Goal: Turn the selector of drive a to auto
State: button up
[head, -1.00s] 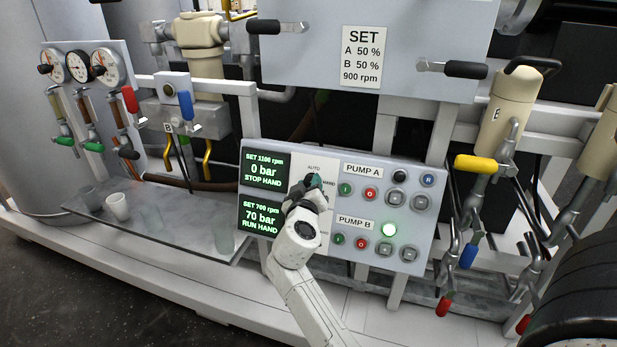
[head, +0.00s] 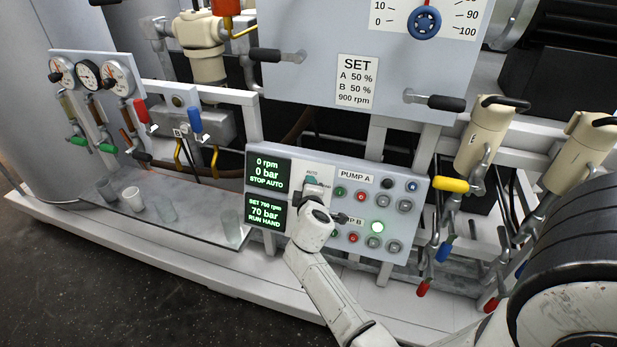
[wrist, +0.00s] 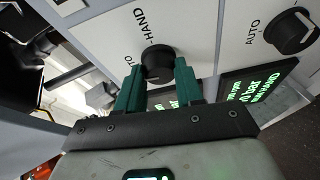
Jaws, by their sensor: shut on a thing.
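The selector of drive a (wrist: 157,60) is a round black knob on the light panel, between the words HAND and AUTO in the wrist view. My gripper (wrist: 159,76) has its two green fingers on either side of this knob, shut on it. In the head view my gripper (head: 313,187) is at the upper selector, left of the PUMP A label, and mostly hides the knob. The upper display (head: 268,173) reads 0 rpm, 0 bar, STOP AUTO. The knob's pointer is hard to make out.
The other black selector (wrist: 288,33) is to the right in the wrist view. The lower display (head: 265,214) reads RUN HAND, 70 bar. A tray with cups (head: 133,199) is at the left.

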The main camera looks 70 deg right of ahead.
jog(key=shift+r+n+p, duration=0.15)
jog(key=shift+n+p, duration=0.45)
jog(key=shift+p, duration=0.15)
jog(key=o, duration=1)
jog(key=shift+o, duration=0.2)
jog(key=shift+a, duration=0.1)
jog(key=v, duration=1)
jog(key=shift+a+r+p, duration=0.15)
jog(key=shift+r+p, duration=0.1)
jog(key=shift+p, duration=0.15)
jog(key=shift+s+y, duration=0.1)
jog(key=shift+y, duration=0.2)
jog(key=s+a+f+m+g+y, duration=0.1)
jog(key=s+a+y, duration=0.3)
jog(key=a, duration=0.4)
jog(key=s+a+f+m+g+y, duration=0.1)
jog(key=s+a+f+g+y, duration=0.1)
jog(key=a, duration=0.7)
jog(key=s+a+f+m+g+y+p, duration=0.1)
jog(key=s+a+f+m+g+y, duration=0.1)
jog(key=s+a+y, duration=0.4)
jog(key=a+f, duration=0.1)
jog(key=a, duration=0.1)
jog(key=shift+s+a+f, duration=0.25)
jog(key=shift+a+f, duration=0.05)
jog(key=shift+a, duration=0.1)
